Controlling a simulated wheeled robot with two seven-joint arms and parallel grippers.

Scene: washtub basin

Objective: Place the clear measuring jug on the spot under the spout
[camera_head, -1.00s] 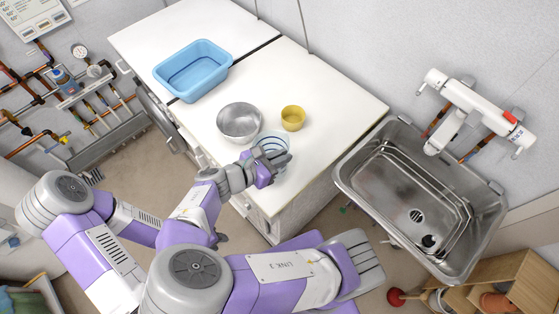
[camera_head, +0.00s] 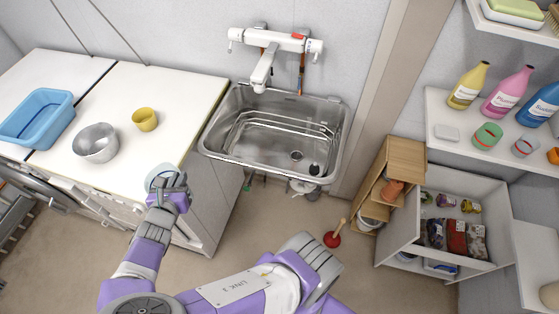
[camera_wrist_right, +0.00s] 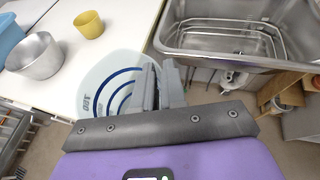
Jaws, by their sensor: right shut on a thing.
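The clear measuring jug (camera_head: 158,172), pale with blue markings, is at the front right edge of the white counter in the head view, mostly hidden by my right gripper (camera_head: 172,186). In the wrist view the jug (camera_wrist_right: 98,80) shows blue curved lines and lettering, with the gripper fingers (camera_wrist_right: 160,88) closed on its right side. I cannot tell whether it touches the counter. The white tap's spout (camera_head: 262,75) juts over the back of the steel sink (camera_head: 217,135), right of the jug. My left gripper is not in view.
A steel bowl (camera_head: 96,143), a yellow cup (camera_head: 145,119) and a blue tub (camera_head: 38,118) stand on the counter (camera_head: 175,85). The sink holds a wire rack (camera_head: 262,140). A wooden shelf (camera_head: 405,160) and a red plunger (camera_head: 332,239) are right of it.

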